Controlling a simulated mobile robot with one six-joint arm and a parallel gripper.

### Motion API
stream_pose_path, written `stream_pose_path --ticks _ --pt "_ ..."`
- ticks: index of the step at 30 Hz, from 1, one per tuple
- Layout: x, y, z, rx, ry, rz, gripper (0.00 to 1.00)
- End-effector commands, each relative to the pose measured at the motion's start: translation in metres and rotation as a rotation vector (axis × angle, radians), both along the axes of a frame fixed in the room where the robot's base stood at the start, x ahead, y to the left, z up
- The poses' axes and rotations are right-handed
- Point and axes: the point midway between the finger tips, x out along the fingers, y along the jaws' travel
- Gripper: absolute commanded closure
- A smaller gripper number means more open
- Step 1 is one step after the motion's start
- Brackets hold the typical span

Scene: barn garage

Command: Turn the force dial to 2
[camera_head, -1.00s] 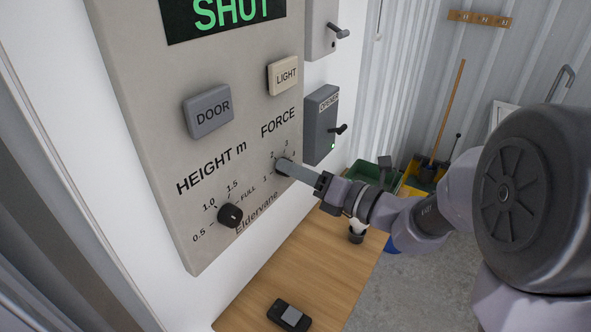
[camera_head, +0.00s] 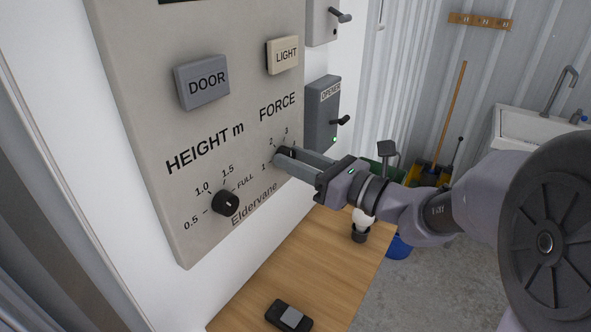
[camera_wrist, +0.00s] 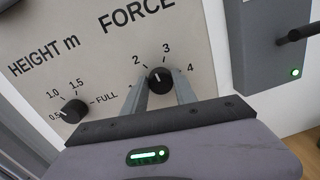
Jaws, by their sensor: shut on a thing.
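The force dial (camera_wrist: 160,80) is a round black knob under the word FORCE on the grey Eldervane panel (camera_head: 140,105). In the wrist view, its white mark points up and slightly left, between the 2 and the 3. The 1 is hidden there. My gripper (camera_wrist: 161,84) has one finger on each side of the knob and is shut on it. In the head view, the fingers (camera_head: 282,156) cover much of the dial (camera_head: 291,152).
The height dial (camera_head: 226,203) is at the panel's lower left. The DOOR button (camera_head: 202,82) and LIGHT button (camera_head: 283,56) are above. A grey opener box (camera_head: 321,112) is to the right. A wooden bench (camera_head: 290,258) below holds a black handheld device (camera_head: 289,316).

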Motion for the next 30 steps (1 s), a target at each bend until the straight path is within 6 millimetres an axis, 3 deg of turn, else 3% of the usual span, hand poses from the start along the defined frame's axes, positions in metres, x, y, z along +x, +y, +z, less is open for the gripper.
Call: stream_pose_path --ticks 15,30 --pt "-0.0005 0.0002 -0.0041 -0.214 -0.285 -0.001 1.00" --pt "-0.0006 0.0003 -0.0015 -0.267 -0.356 0.000 1.00"
